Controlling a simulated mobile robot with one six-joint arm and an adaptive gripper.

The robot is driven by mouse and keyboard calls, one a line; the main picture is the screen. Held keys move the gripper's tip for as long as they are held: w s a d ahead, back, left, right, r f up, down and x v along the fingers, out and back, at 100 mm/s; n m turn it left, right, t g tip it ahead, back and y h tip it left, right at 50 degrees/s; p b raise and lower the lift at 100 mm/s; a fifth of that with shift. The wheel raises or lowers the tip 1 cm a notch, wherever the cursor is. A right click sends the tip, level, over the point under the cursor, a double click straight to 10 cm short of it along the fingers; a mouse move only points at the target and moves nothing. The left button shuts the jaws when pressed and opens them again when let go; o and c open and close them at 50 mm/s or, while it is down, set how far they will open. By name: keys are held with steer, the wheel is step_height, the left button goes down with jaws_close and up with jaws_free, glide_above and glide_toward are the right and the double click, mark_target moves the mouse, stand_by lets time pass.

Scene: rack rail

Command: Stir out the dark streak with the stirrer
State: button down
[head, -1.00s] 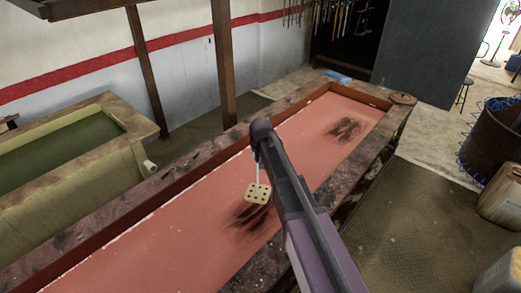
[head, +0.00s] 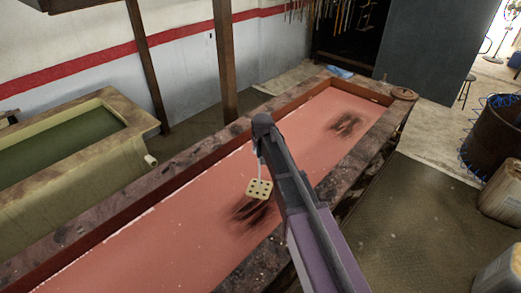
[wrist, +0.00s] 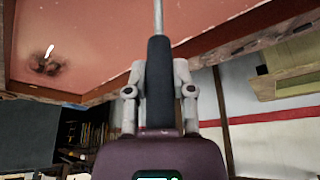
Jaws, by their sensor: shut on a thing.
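My gripper (wrist: 157,88) is shut on the dark handle of the stirrer (wrist: 158,75), whose thin metal rod runs out of the top of the wrist view. In the head view the stirrer's pale square head with holes (head: 259,189) is fully visible and appears to be above the pink liquid (head: 180,222). A dark streak (head: 249,214) lies in the liquid just below and beside the head in the picture. A second dark streak (head: 347,124) lies toward the far end; a dark patch with a bright glint shows in the wrist view (wrist: 45,69). My arm hides part of the vat.
The long vat has a wide stained rim (head: 190,158). A second vat with green liquid (head: 125,162) stands at the left. A rusty drum (head: 492,145) and plastic containers (head: 502,202) stand on the right-hand floor.

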steer(key=shift+f+b, duration=7.35)
steer(key=shift+f, duration=0.2)
steer(key=w+d, duration=0.6)
steer(key=w, duration=0.2)
steer(key=shift+s, duration=0.15)
steer(key=s+a, duration=1.2)
steer(key=s, duration=0.3)
steer(key=shift+s, duration=0.3)
